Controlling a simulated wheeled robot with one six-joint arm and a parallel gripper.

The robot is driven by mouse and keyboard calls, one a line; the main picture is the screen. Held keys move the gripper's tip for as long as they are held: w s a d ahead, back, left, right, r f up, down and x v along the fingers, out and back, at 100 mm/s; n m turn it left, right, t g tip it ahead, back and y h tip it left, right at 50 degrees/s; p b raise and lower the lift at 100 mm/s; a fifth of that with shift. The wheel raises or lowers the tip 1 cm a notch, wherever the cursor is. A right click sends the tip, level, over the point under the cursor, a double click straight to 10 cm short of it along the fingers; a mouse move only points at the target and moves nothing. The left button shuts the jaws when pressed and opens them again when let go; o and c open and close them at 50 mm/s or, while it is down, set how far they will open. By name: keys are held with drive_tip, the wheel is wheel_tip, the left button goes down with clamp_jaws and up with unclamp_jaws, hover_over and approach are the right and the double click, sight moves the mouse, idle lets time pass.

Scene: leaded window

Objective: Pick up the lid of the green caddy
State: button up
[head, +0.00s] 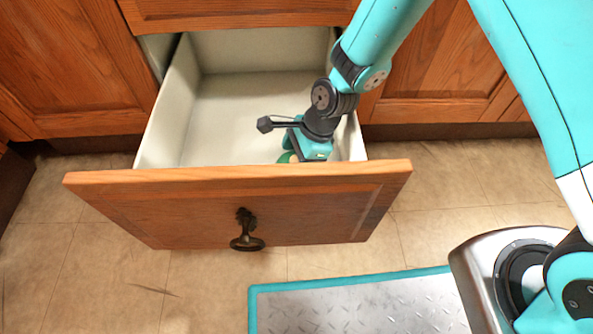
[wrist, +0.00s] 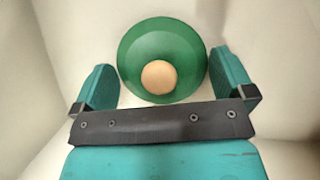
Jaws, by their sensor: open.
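A round green lid (wrist: 140,50) with a pale wooden knob (wrist: 159,77) shows in the wrist view, seen from above. In the head view only a small green part of it (head: 285,158) shows, inside the open drawer, near the front panel at the right. Whether a caddy body is under the lid cannot be told. My gripper (wrist: 165,82) is open, with one teal finger on each side of the lid and the knob between them. Nothing is held. In the head view my gripper (head: 303,152) reaches down into the drawer, its fingertips partly hidden.
The pulled-out drawer (head: 230,110) has pale walls, and its right wall is close to my gripper. Its wooden front panel (head: 180,205) with a dark handle (head: 246,232) stands before the lid. The drawer's left and back floor is clear. Wooden cabinet doors (head: 70,60) flank it.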

drive_tip(key=shift+r, duration=0.1)
drive_tip(key=shift+c, duration=0.2)
drive_tip(key=c, duration=0.6)
